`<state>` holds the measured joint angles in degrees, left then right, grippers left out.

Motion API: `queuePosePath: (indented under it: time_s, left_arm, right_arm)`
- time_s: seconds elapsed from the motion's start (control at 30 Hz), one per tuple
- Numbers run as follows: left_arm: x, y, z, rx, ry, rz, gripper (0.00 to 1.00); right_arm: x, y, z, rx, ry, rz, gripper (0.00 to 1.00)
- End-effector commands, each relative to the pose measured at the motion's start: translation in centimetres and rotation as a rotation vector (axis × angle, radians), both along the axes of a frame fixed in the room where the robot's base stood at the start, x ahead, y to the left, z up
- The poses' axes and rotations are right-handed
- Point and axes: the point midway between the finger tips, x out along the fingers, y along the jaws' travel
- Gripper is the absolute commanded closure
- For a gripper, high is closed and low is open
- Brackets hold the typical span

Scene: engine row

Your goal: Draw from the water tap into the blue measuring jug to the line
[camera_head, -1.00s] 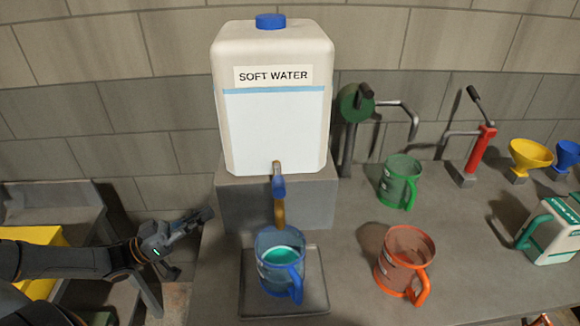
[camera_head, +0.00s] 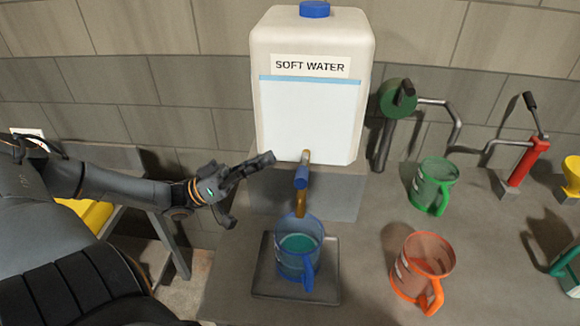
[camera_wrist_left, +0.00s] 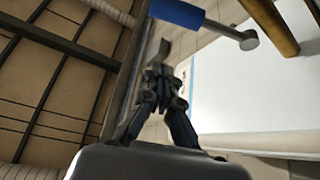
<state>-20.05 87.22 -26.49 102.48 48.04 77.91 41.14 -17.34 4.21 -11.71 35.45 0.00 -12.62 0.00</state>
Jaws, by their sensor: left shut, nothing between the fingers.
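The blue measuring jug (camera_head: 290,268) stands upright on a dark square tray (camera_head: 262,288), its handle toward the front right. It holds teal liquid (camera_head: 299,243); I cannot make out the fill line. The brass water tap (camera_head: 300,204) with its blue lever (camera_head: 301,177) comes from the white SOFT WATER tank (camera_head: 310,110), its spout over the jug. I cannot tell whether water runs. My left gripper (camera_head: 268,159) is shut and empty, just left of the tap, apart from it. The wrist view shows its closed fingers (camera_wrist_left: 162,55) below the blue lever (camera_wrist_left: 185,14). My right gripper is not in view.
The tank sits on a grey block (camera_head: 335,192). To the right stand a green jug (camera_head: 431,184), an orange jug (camera_head: 421,266), a green pump (camera_head: 395,98) and a red pump (camera_head: 525,160). The bench is clear between the tray and the orange jug.

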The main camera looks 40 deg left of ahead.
Motion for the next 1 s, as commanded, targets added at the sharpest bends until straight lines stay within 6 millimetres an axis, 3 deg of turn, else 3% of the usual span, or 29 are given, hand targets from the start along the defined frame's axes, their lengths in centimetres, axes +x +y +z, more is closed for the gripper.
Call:
queuePosePath:
  time_s: [0.27, 0.3, 0.53, 1.0]
  left_arm:
    - [3.5, -3.9, 3.2, -0.004, -0.007, 0.0, 1.0]
    - [3.2, -4.0, 1.9, -0.005, 0.002, 0.002, 1.0]
    - [2.8, -4.8, -0.5, -0.001, 0.001, 0.001, 1.0]
    - [2.7, -5.0, -1.3, 0.006, -0.007, 0.0, 1.0]
  right_arm:
    - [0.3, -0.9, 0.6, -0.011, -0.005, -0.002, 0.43]
    - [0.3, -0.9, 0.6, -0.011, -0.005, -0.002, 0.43]
    - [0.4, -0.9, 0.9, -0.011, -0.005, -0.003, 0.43]
    - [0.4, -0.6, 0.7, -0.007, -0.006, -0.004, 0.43]
